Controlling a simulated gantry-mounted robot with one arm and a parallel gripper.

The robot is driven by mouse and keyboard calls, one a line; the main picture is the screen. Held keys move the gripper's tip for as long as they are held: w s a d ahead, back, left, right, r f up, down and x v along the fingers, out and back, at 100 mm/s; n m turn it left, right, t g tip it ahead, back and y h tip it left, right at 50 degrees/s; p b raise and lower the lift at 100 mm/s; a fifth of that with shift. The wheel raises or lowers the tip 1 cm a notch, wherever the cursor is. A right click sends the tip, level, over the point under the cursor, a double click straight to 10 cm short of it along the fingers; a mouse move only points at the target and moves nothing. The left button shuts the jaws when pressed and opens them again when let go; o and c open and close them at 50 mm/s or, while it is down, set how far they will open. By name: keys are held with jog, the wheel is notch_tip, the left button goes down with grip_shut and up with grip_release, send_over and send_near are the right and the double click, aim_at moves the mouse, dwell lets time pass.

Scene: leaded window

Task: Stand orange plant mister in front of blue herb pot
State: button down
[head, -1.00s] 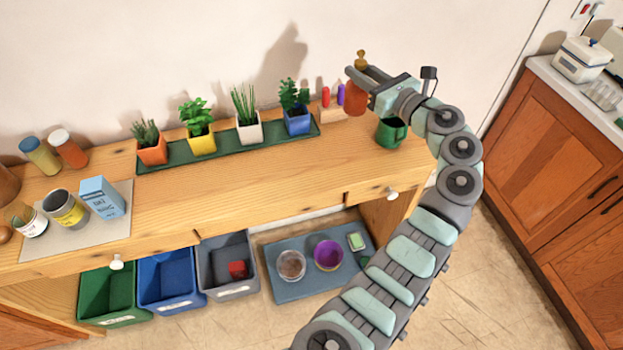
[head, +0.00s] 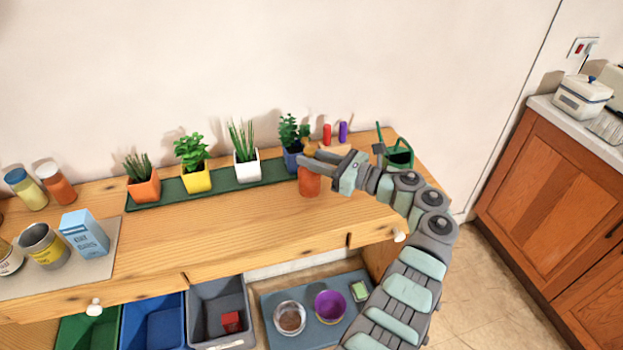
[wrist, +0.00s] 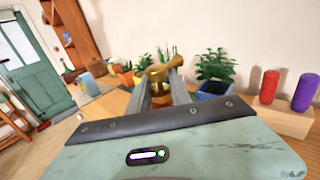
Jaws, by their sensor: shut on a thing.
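The orange plant mister (head: 309,183) has a brass-coloured top, which shows between my fingers in the wrist view (wrist: 158,74). My gripper (head: 312,164) is shut on it near its top and holds it upright. In the head view it is just in front of the blue herb pot (head: 291,160), which it and my gripper partly cover. Its base looks at or very near the wooden worktop; I cannot tell whether it touches. The blue pot with its leafy herb also shows in the wrist view (wrist: 214,91), to the right of my fingers.
White (head: 247,169), yellow (head: 196,182) and orange (head: 144,190) pots stand left on the green tray (head: 221,185). A green watering can (head: 400,156) stands right of my gripper. Red (head: 327,134) and purple (head: 343,131) pegs stand behind. The worktop (head: 235,228) in front is clear.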

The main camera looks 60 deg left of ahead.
aim_at(320, 177)
jog(key=shift+f+b, duration=0.65)
jog(key=shift+f, duration=2.05)
jog(key=shift+f+b, duration=0.2)
jog(key=shift+b, duration=0.1)
jog(key=c, duration=1.2)
grip_release()
jog(key=shift+o, duration=0.2)
jog(key=shift+r, duration=0.15)
jog(key=shift+r+p, duration=0.15)
jog(key=shift+p, duration=0.3)
jog(key=b+v, duration=0.4)
jog(key=v, duration=0.8)
